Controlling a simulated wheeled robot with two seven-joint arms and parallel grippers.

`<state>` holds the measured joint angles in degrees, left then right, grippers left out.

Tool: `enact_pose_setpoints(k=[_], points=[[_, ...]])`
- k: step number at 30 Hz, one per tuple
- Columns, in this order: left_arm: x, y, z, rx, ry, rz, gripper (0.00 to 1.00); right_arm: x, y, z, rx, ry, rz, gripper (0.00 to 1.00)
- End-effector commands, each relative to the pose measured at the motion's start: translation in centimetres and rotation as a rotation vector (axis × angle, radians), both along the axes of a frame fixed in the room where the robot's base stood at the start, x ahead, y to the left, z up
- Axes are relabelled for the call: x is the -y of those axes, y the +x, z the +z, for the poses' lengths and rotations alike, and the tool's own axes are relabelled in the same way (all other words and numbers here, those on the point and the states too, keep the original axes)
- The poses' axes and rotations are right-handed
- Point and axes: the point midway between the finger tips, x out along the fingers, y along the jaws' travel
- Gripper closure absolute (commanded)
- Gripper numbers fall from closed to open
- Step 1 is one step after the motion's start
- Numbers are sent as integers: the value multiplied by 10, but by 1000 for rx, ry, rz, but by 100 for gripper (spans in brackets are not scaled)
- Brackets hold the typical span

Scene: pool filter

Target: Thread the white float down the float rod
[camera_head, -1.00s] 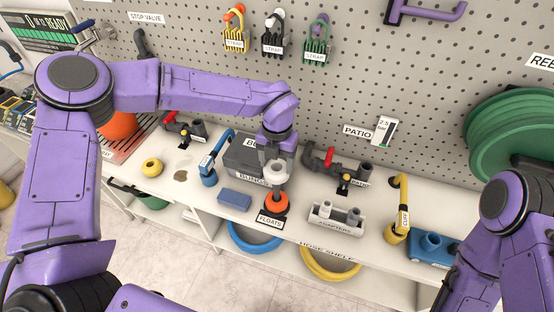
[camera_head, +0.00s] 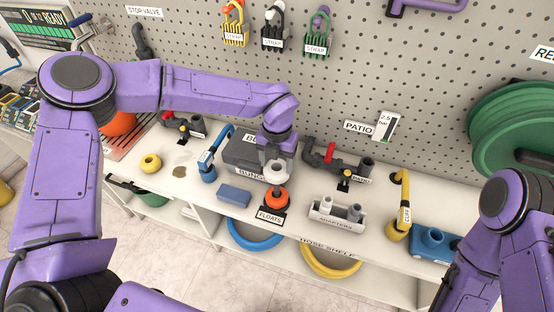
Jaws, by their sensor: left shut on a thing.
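The white float (camera_head: 276,172) is a pale ring between the fingers of my left gripper (camera_head: 274,166), which is shut on it. It sits just above the orange float (camera_head: 276,199) on the stand labelled FLOATS (camera_head: 270,215). The float rod is hidden behind the gripper and the floats, so I cannot tell whether the white float is around it. My right arm comes in at the right, but its gripper is out of view.
The grey BUNGS box (camera_head: 243,157) stands close behind and left of the gripper. A blue block (camera_head: 234,196) lies left of the stand. The ADAPTERS tray (camera_head: 337,214) is to its right. A yellow float-like ring (camera_head: 151,163) lies at left.

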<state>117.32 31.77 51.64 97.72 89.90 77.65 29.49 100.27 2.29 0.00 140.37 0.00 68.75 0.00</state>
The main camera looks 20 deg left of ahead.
Motion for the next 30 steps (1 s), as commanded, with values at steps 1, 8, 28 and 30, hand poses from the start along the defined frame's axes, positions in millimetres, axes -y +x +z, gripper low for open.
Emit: enact_pose_setpoints(k=[1, 8, 28, 30], points=[[0, 0, -2, 0, 0, 0, 70, 0, 0, -1, 0, 0, 0, 0], [0, 0, -7, 0, 0, 0, 70, 0, 0, -5, 0, 0, 0, 0], [0, 0, -22, 0, 0, 0, 70, 0, 0, -14, 0, 0, 0, 0], [0, 0, -23, 0, 0, 0, 70, 0, 0, -15, 0, 0, 0, 0]])
